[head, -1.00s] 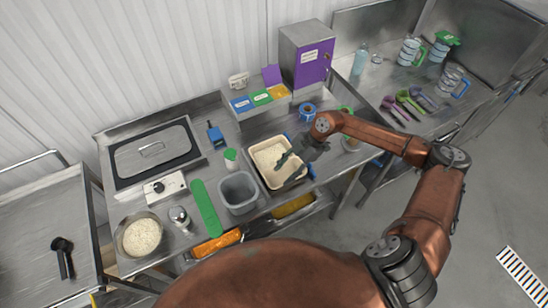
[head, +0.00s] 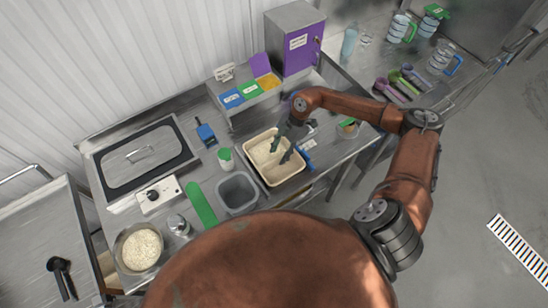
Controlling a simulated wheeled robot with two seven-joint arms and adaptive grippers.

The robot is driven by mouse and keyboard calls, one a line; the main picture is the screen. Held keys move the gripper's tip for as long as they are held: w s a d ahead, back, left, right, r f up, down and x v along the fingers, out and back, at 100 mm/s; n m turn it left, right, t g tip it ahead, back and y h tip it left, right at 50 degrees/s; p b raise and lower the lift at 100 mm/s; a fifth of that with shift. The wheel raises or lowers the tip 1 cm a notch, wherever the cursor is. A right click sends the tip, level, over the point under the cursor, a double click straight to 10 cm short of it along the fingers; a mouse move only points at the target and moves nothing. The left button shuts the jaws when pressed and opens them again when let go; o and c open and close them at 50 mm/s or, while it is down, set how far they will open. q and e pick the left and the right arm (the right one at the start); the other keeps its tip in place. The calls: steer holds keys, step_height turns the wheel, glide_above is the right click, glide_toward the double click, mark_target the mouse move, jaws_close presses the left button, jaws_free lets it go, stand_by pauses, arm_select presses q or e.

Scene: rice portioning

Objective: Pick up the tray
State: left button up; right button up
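The cream tray (head: 288,178) sits on the steel counter in the middle of the head view, with a pale layer of what looks like rice in it. My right gripper (head: 279,157) is over the tray, its two dark fingers pointing down and spread apart. Nothing shows between them. I cannot tell whether the fingertips touch the tray or its contents. My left gripper is not in view.
A grey bin (head: 237,193) stands close left of the tray, and a green-lidded jar (head: 225,158) is nearby. A bowl of rice (head: 140,248) is at the front left. A purple-doored cabinet (head: 302,49) stands behind. Blue items lie right of the tray.

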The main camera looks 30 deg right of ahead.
steer(key=x, duration=0.3)
steer(key=shift+s, duration=0.15)
steer(key=c, duration=0.8)
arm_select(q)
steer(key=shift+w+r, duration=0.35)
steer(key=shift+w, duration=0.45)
arm_select(e)
steer(key=shift+r, duration=0.1)
jaws_close()
